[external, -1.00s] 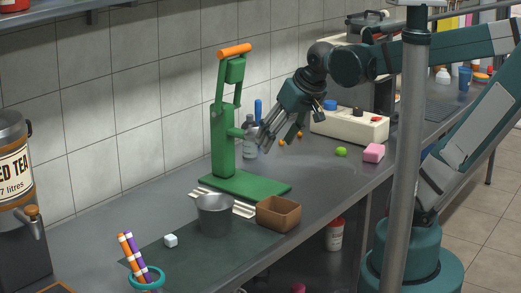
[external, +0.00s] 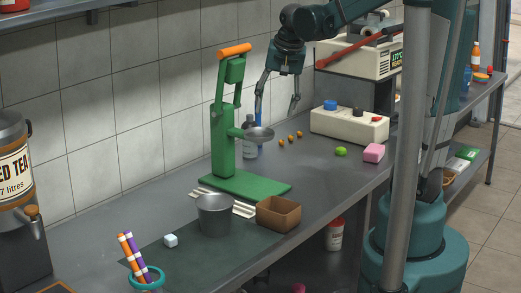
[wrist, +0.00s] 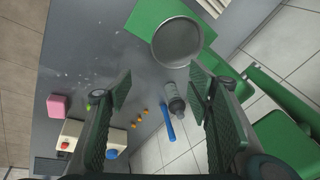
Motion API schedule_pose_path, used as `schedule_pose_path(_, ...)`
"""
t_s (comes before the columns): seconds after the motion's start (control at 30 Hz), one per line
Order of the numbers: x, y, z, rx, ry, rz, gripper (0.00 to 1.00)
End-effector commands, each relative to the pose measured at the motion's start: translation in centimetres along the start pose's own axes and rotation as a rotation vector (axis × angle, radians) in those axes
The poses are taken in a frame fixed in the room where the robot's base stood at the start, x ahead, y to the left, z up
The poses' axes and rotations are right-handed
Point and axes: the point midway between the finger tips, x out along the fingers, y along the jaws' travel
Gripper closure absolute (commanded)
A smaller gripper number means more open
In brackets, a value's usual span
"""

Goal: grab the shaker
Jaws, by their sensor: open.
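A grey bottle with a dark top, which looks like the shaker (external: 249,147), stands behind the green press near the wall, partly hidden by the press and its dish. In the wrist view the shaker (wrist: 173,97) lies between and beyond my fingers, nearer the right finger. A blue stick-like thing (wrist: 168,122) is close beside it. My gripper (external: 277,108) is open and empty, pointing down above the counter behind the press. In the wrist view my gripper (wrist: 160,87) has its fingers wide apart, touching nothing that I can see.
The green press (external: 222,135) and its round dish (wrist: 177,42) stand close by the shaker. Three small orange balls (external: 290,138) lie to the right. Beyond are a control box (external: 348,124), a green ball (external: 341,151) and a pink block (external: 373,152). The tiled wall is behind.

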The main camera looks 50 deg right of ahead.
Motion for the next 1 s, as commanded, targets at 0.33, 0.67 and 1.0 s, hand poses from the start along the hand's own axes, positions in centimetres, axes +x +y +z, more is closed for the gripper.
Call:
schedule_pose_path(0.33,1.7,-1.1,-6.0,0.183,-0.03,0.048,0.49)
schedule_pose_path(0.67,4.1,-1.8,-11.1,0.335,-0.051,0.089,0.49)
schedule_pose_path(1.0,7.3,-2.5,-15.5,0.461,-0.068,0.125,0.49)
